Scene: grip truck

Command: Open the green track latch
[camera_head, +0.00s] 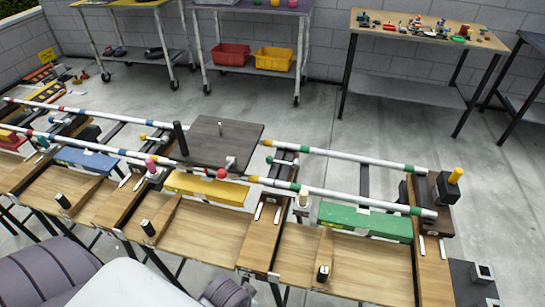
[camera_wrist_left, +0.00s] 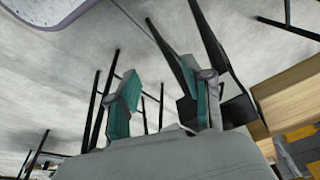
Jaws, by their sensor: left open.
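The green track block (camera_head: 365,222) lies at the right end of the long track, between the wooden beams and below the near rail. A small green ball (camera_head: 269,160) on a white rod sits at the far rail, near the green bands. A cream upright knob (camera_head: 303,198) stands left of the green block. I cannot tell for certain which small part is the green latch, or its state. My left gripper (camera_wrist_left: 160,88) shows in the left wrist view, with teal pads apart and nothing between them. It is not in the head view. My right gripper is in neither view.
A dark platform (camera_head: 215,142) rests across the two white rails, left of the green section. Blue (camera_head: 87,160) and yellow (camera_head: 207,188) blocks lie further left. A workbench (camera_head: 420,32) with small parts stands behind. Grey floor (camera_head: 335,125) is clear between.

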